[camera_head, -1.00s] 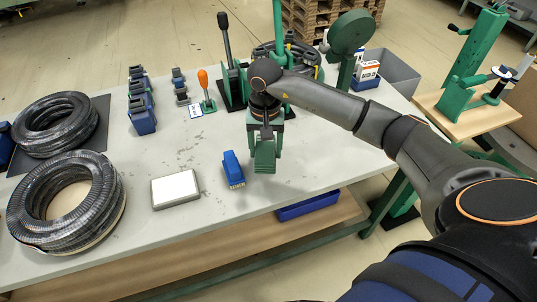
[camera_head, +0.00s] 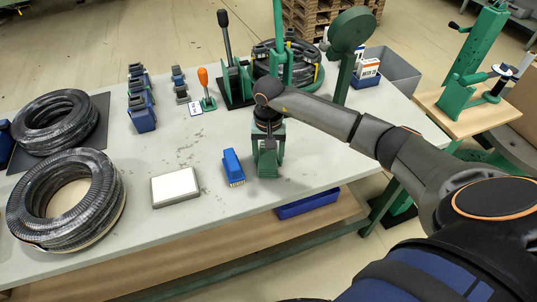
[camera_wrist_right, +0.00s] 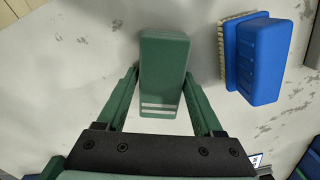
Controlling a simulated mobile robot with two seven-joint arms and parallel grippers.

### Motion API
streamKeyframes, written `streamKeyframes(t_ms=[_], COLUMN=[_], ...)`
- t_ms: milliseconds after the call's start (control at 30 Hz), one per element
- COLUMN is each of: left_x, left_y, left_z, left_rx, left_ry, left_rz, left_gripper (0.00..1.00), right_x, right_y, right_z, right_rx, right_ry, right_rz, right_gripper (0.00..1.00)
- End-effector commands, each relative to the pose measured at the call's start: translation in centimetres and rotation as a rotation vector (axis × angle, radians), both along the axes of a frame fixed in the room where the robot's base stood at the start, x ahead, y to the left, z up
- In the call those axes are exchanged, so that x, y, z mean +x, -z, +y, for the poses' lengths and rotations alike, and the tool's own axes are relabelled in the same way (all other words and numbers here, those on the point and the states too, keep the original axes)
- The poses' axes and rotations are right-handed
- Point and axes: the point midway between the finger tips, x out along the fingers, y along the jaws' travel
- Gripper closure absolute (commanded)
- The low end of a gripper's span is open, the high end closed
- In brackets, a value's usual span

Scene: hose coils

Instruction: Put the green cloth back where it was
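The green cloth (camera_wrist_right: 165,65) looks like a narrow folded block with pale stripes near one end. My right gripper (camera_wrist_right: 162,75) has a finger against each long side of it in the right wrist view. In the head view my right gripper (camera_head: 268,165) points down over the front middle of the table, with the cloth (camera_head: 268,162) between its fingers. Whether the cloth touches the tabletop is hard to tell. My left gripper is not in view.
A blue brush (camera_head: 232,167) lies just left of my gripper, also in the wrist view (camera_wrist_right: 258,60). A white-topped pad (camera_head: 175,187) and black hose coils (camera_head: 68,200) are further left. Green tools (camera_head: 236,82) stand behind. The table (camera_head: 310,150) is clear to the right.

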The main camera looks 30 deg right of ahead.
Motion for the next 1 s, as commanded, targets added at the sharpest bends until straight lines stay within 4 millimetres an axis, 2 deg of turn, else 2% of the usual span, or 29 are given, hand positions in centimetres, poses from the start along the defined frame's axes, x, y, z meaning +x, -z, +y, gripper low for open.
streamKeyframes(t_ms=[33, 233, 567, 667, 1000], left_x=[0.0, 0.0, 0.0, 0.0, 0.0], left_y=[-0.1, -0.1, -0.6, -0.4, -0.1], left_z=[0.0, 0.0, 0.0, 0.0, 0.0], left_rx=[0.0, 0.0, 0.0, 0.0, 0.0], left_ry=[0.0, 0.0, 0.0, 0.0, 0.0], left_rz=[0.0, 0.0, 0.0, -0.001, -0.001], left_gripper=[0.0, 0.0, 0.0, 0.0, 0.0], right_x=[0.0, 0.0, 0.0, 0.2, 0.2], right_y=[0.0, 0.0, -0.5, -1.8, -9.0], right_z=[0.0, 0.0, 0.0, 0.0, -0.1], right_rx=[0.0, 0.0, 0.0, 0.0, -0.001], right_ry=[0.0, 0.0, 0.0, 0.0, 0.001], right_rz=[0.0, 0.0, 0.0, -0.006, -0.004], right_gripper=[0.24, 0.04, 0.04, 0.04, 0.04])
